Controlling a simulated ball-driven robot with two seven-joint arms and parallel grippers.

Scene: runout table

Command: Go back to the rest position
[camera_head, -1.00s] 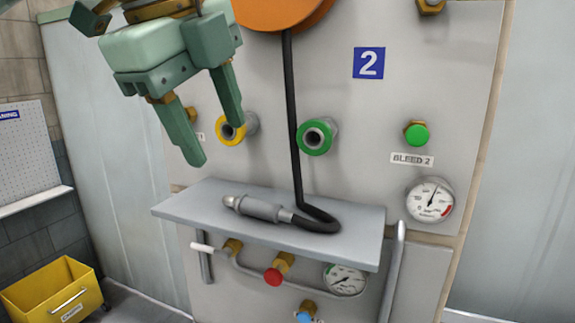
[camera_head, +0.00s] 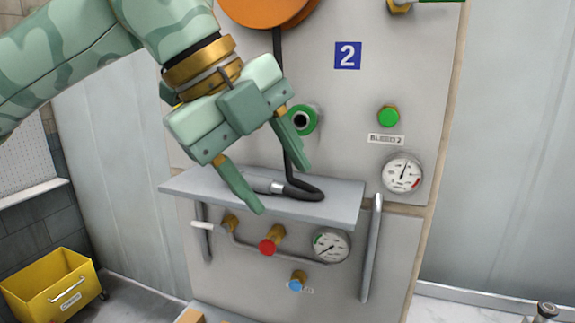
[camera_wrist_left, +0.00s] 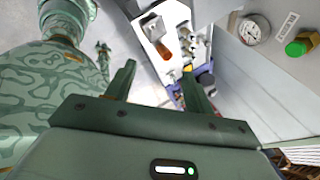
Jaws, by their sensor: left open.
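My left gripper (camera_head: 284,186) is open in the head view, its two fingers pointing down and right over the grey shelf on the panel. Its fingers also show spread apart in the left wrist view (camera_wrist_left: 155,84), with nothing between them. A black hose (camera_head: 279,110) hangs from an orange reel (camera_head: 268,8) and loops on the shelf (camera_head: 335,203). The grey metal coupling (camera_head: 277,187) at its end lies on the shelf, partly hidden behind the gripper. My right gripper is not in view.
The panel carries a green-ringed port (camera_head: 303,120), a green knob (camera_head: 388,117), gauges (camera_head: 402,173), a red knob (camera_head: 268,246) and a blue knob (camera_head: 297,285). A vertical handle (camera_head: 372,250) stands out at right. A yellow bin (camera_head: 52,288) is on the floor at left.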

